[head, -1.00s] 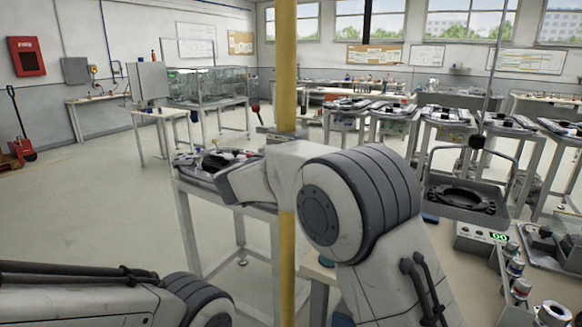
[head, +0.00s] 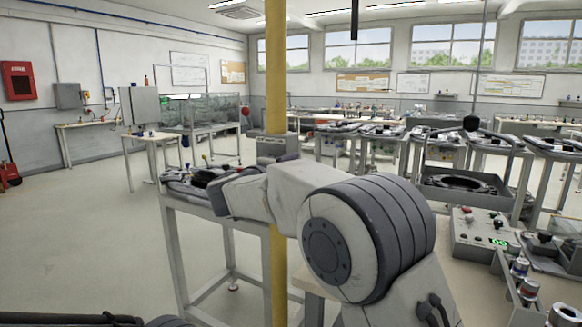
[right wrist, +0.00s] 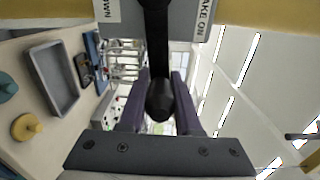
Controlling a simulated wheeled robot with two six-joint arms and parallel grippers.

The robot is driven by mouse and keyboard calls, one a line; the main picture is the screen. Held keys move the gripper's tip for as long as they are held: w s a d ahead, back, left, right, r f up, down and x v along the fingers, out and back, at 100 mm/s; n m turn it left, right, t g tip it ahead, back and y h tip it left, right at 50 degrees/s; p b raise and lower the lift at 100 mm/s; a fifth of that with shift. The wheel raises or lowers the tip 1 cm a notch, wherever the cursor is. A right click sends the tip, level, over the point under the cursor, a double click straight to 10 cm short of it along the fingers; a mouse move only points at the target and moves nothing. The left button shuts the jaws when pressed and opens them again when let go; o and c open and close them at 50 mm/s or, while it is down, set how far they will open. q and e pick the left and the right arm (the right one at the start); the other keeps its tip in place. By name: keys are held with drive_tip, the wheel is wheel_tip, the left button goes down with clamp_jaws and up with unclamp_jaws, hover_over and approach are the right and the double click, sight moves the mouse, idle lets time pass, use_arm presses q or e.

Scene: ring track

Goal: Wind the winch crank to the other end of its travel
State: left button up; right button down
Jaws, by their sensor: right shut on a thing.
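In the right wrist view the two dark fingers of my right gripper (right wrist: 160,101) are shut on the black crank knob (right wrist: 161,98). The black crank arm (right wrist: 155,35) runs from the knob up to a grey winch housing (right wrist: 178,14), which carries labels, one reading "…AKE ON" and another ending in "WN". In the head view a grey box (head: 272,145) sits on the yellow post (head: 276,75); my right arm reaches toward the post, and its fingertips and the crank cannot be made out there. My left gripper is out of view.
A bench with small parts (head: 180,182) stands left of the post. A grey tray (head: 460,185) and a control box (head: 482,232) with a green display are at right. A grey bin (right wrist: 52,78) shows in the wrist view. The floor (head: 90,240) at left is clear.

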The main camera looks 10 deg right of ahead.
drive_tip(key=shift+a+f, duration=0.15)
drive_tip(key=shift+f, duration=0.15)
drive_tip(key=c, duration=0.7)
unclamp_jaws()
drive_tip(key=shift+o, duration=0.4)
drive_tip(key=shift+r, duration=0.1)
drive_tip(key=b+v, duration=0.1)
drive_tip(key=v, duration=0.9)
drive_tip(key=shift+s, duration=0.2)
drive_tip(key=shift+a, duration=0.1)
